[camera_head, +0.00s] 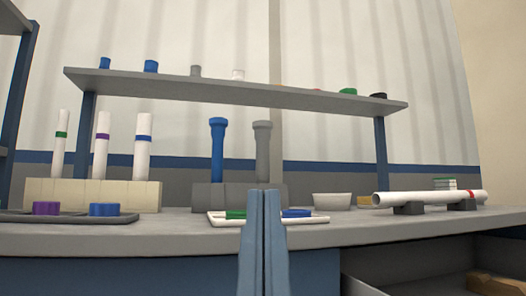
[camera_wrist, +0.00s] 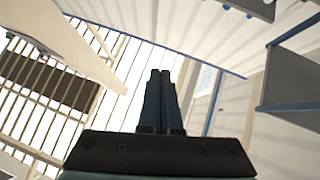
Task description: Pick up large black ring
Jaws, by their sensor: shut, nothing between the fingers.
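The large black ring (camera_head: 379,96) appears as a small dark object at the right end of the raised grey shelf in the head view. Its hole cannot be made out from this low angle. My gripper (camera_head: 264,191) points upward in front of the table, with its blue fingers pressed together and empty. It is below and to the left of the ring, well apart from it. In the wrist view my gripper (camera_wrist: 160,72) also shows its fingers closed, and the ring cannot be made out there.
The raised shelf (camera_head: 230,92) also bears a green ring (camera_head: 348,91) beside the black one and several other small parts.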

